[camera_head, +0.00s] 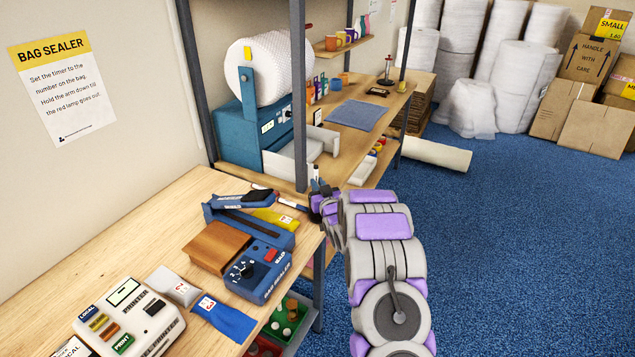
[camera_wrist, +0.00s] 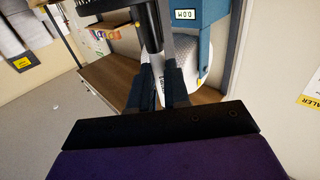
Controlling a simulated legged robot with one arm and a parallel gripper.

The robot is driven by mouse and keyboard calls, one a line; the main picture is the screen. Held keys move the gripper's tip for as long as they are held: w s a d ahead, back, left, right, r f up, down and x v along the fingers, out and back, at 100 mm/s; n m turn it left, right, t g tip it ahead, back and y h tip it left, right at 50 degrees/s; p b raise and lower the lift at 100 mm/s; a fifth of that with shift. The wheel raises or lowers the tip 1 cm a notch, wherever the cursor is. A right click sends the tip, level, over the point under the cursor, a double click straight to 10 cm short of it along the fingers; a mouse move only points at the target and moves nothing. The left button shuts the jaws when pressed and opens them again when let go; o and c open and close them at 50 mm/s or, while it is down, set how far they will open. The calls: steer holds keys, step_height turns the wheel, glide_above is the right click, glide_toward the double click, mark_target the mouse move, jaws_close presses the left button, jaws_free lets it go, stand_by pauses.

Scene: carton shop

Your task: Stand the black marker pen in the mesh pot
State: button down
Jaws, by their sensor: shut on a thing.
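My gripper (camera_head: 317,200) is beyond the near bench's right end, beside the shelf post. In the wrist view its two dark fingers (camera_wrist: 164,78) are close together around a thin white body with dark lettering (camera_wrist: 162,88). In the head view a slim white pen with a dark end (camera_head: 315,173) rises above the fingers, roughly upright; it looks like the black marker. Its lower part is hidden by the gripper. I cannot make out the mesh pot with certainty in either view.
The blue bag sealer (camera_head: 262,268) and label printer (camera_head: 125,315) stand on the near bench, with loose pens (camera_head: 292,201) by its far edge. A dark shelf post (camera_head: 299,100) is close to my gripper. The teal bubble-wrap machine (camera_head: 240,130) stands behind. Blue floor (camera_head: 500,250) is open at right.

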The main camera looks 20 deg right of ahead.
steer(key=f, duration=0.1)
steer(key=d+f, duration=0.1)
steer(key=f, duration=0.1)
steer(key=d+f, duration=0.1)
steer(key=f, duration=0.1)
steer(key=shift+b, duration=0.4)
steer(key=c, duration=1.3)
jaws_free()
steer(key=shift+d+f, duration=0.1)
steer(key=shift+d, duration=0.1)
steer(key=shift+c, duration=0.2)
steer(key=o, duration=0.3)
steer(key=shift+a, duration=0.75)
steer(key=shift+s+a+p, duration=0.35)
steer(key=shift+s, duration=2.5)
steer(key=shift+s+a+p, duration=0.4)
steer(key=shift+s, duration=2.5)
steer(key=shift+s+a+p, duration=0.35)
steer(key=shift+s, duration=2.5)
